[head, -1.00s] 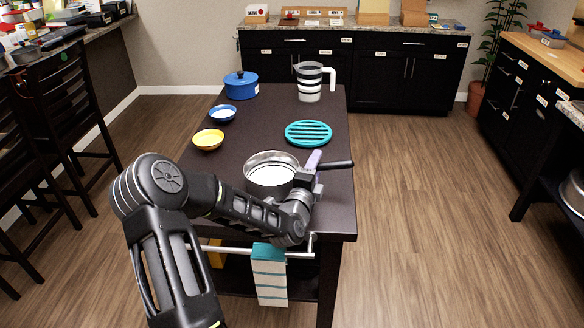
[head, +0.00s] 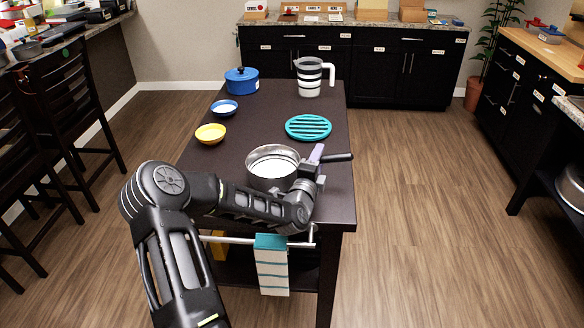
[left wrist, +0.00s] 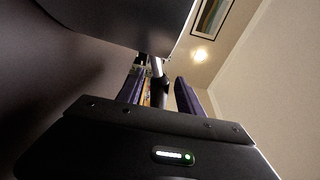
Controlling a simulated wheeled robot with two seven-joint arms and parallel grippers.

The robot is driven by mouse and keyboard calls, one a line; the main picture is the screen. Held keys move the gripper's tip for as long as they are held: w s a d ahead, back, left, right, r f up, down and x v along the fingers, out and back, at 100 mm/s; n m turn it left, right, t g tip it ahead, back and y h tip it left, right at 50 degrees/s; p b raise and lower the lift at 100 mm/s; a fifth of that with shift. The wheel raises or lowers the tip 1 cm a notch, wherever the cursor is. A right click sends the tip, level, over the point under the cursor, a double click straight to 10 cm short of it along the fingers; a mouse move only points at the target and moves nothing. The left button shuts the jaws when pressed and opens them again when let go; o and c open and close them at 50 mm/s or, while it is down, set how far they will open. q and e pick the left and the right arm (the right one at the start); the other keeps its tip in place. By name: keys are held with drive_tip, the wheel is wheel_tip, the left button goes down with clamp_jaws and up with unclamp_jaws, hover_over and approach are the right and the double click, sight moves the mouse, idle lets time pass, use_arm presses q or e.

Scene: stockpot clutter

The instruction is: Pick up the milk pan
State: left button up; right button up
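The milk pan (head: 272,170) is a silver pot with a black handle, upright near the front right of the dark table. Its handle (head: 341,157) points right. My left gripper (head: 316,161) is at the handle, close to the pan's right wall. In the left wrist view, the purple-lined fingers (left wrist: 160,94) stand on either side of the dark handle (left wrist: 158,72), apart, with a gap showing beside it. The pan's body (left wrist: 125,20) fills the upper left there. My right gripper is out of view.
A teal trivet (head: 308,127) lies behind the pan. A yellow bowl (head: 210,134), a blue bowl (head: 224,108), a blue lidded pot (head: 242,82) and a striped jug (head: 309,78) stand farther back. A striped towel (head: 272,268) hangs on the front rail.

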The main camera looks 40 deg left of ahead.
use_arm(q)
drive_tip(key=shift+w+a, duration=0.1)
drive_tip(key=shift+w, duration=0.15)
drive_tip(key=shift+c, duration=2.2)
drive_tip(key=shift+s+r, duration=0.1)
drive_tip(key=shift+s, duration=0.3)
clamp_jaws()
drive_tip(key=shift+s+d, duration=0.2)
drive_tip(key=shift+w, duration=0.35)
drive_tip(key=shift+r, duration=0.15)
